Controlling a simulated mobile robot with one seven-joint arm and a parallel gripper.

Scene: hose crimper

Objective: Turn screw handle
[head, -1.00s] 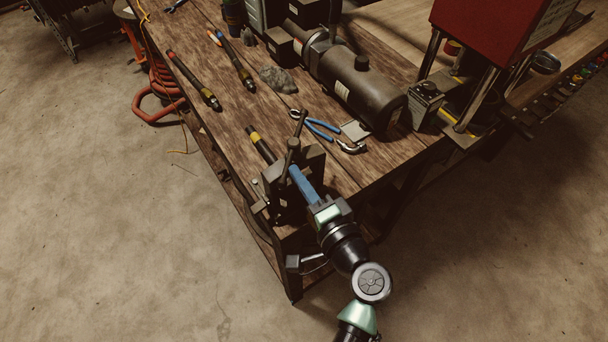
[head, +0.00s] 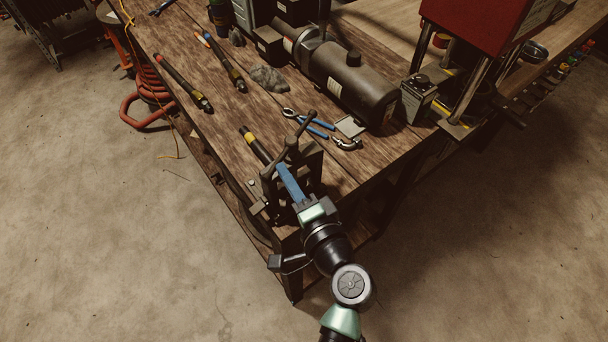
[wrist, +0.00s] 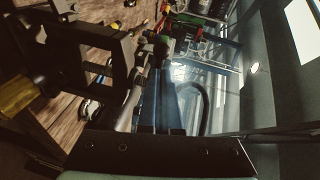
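The screw handle (head: 303,127) is a dark bar through a hub on top of the dark clamp (head: 308,172) at the table's near corner. The bar lies slanted, upper end to the right. A hose with a yellow band (head: 250,138) sticks out behind the clamp. My gripper (head: 281,168), with blue fingers, reaches to the handle's near side, its tips close to the hub. In the wrist view the handle (wrist: 141,88) runs along the left of the blue fingers (wrist: 167,100). I cannot tell whether they grip or only touch it, and the gap between them is hidden.
On the wooden table (head: 225,125) behind lie blue-handled pliers (head: 318,126), two more hoses (head: 185,84) and a grey rag (head: 270,78). A dark cylindrical machine (head: 345,80) and a red press (head: 480,25) stand to the right. Open floor surrounds the near corner.

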